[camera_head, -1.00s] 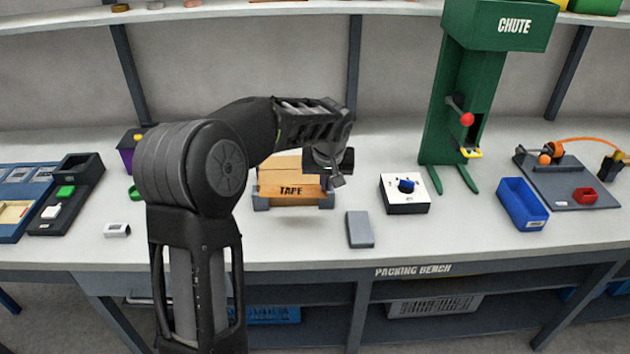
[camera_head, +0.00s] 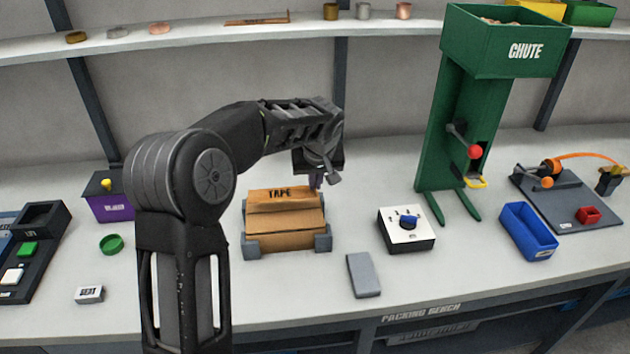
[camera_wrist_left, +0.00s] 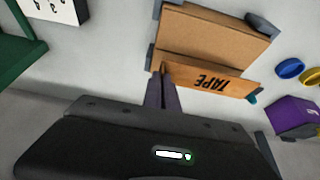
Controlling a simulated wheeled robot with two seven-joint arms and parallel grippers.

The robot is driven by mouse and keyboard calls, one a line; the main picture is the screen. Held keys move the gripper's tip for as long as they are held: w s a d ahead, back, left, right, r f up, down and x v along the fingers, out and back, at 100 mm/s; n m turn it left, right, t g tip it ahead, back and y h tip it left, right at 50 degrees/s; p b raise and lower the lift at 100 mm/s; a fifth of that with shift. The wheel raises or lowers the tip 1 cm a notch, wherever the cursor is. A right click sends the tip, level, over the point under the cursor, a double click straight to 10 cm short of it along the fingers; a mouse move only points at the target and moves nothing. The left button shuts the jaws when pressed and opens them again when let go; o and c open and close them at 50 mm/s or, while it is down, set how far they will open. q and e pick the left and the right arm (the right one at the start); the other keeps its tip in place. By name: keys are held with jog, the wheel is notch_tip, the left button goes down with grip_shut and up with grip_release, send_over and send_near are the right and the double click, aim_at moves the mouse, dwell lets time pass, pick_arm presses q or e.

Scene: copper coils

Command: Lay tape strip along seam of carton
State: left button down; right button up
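The brown cardboard carton (camera_head: 285,240) sits on the bench between grey corner blocks, and it fills the upper middle of the left wrist view (camera_wrist_left: 212,38). The orange-brown tape strip (camera_head: 275,197), lettered TAPE, lies across or just above the carton's far side; I cannot tell whether it touches. The strip also shows in the left wrist view (camera_wrist_left: 215,80). My left gripper (camera_head: 317,180) is at the strip's right end, and in the left wrist view its fingers (camera_wrist_left: 163,72) are closed together on that end. The seam is not clearly visible. My right gripper is out of view.
A grey block (camera_head: 363,275) and a white dial box (camera_head: 406,230) stand right of the carton. Farther right are the green chute (camera_head: 450,130) and a blue bin (camera_head: 528,232). A purple box (camera_head: 108,200) and a green ring (camera_head: 111,244) lie left.

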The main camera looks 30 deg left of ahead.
aim_at(316, 195)
pick_arm(q)
jog(key=shift+f+b, duration=1.35)
jog(key=shift+f, duration=1.2)
jog(key=shift+f+b, duration=0.35)
jog(key=shift+b, duration=0.45)
dwell(0.3)
jog(key=c, duration=2.1)
grip_release()
jog(key=shift+c, duration=0.2)
jog(key=o, duration=0.6)
jog(key=shift+c, duration=0.2)
jog(key=o, duration=0.5)
jog(key=shift+c, duration=0.2)
jog(key=shift+r, duration=0.1)
